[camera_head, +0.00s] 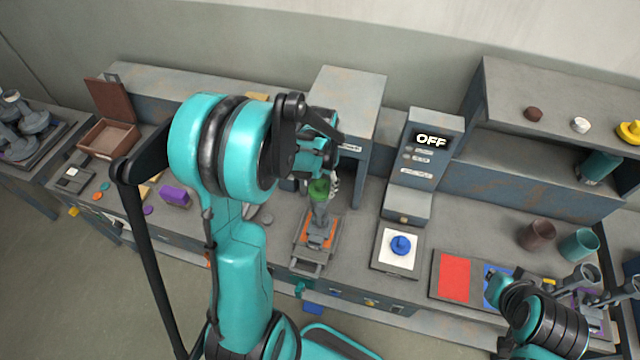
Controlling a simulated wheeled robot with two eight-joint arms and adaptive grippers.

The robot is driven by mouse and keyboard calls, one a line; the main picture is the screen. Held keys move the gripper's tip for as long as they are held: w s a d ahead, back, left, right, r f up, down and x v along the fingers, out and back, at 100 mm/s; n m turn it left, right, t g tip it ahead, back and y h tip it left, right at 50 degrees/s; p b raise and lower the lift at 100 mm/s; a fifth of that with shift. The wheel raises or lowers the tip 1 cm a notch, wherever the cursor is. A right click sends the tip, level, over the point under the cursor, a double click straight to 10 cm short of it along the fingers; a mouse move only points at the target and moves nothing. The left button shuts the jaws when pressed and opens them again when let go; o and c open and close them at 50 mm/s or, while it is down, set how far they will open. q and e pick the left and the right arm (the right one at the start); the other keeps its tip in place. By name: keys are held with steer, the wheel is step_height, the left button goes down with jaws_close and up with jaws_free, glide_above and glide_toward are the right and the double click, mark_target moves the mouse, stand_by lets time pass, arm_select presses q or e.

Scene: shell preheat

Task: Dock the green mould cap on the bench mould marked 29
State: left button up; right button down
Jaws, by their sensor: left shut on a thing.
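The green mould cap (319,187) is at the fingertips of my left gripper (324,172). The gripper reaches down from above and is shut on the cap. A grey metal mould (320,212) stands directly below the cap on an orange-topped plate (308,240). The cap is at the mould's top; whether they touch or are slightly apart cannot be told. No number 29 is legible on this mould. My left arm hides part of the bench to the left.
A grey housing (346,92) stands close behind the left gripper. A control box (425,150) reading OFF is to its right. A blue knobbed piece (401,245) sits on a white pad. A red mat (454,278) and brown and teal cups (537,236) are farther right.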

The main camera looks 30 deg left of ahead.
mark_target(320, 183)
arm_select(q)
steer(key=shift+f+b, duration=0.5)
steer(key=shift+f, duration=0.1)
steer(key=o, duration=0.9)
steer(key=shift+c, duration=0.2)
steer(key=shift+d+r+p, duration=0.1)
steer(key=shift+r+p, duration=3.65)
steer(key=shift+r, duration=1.75)
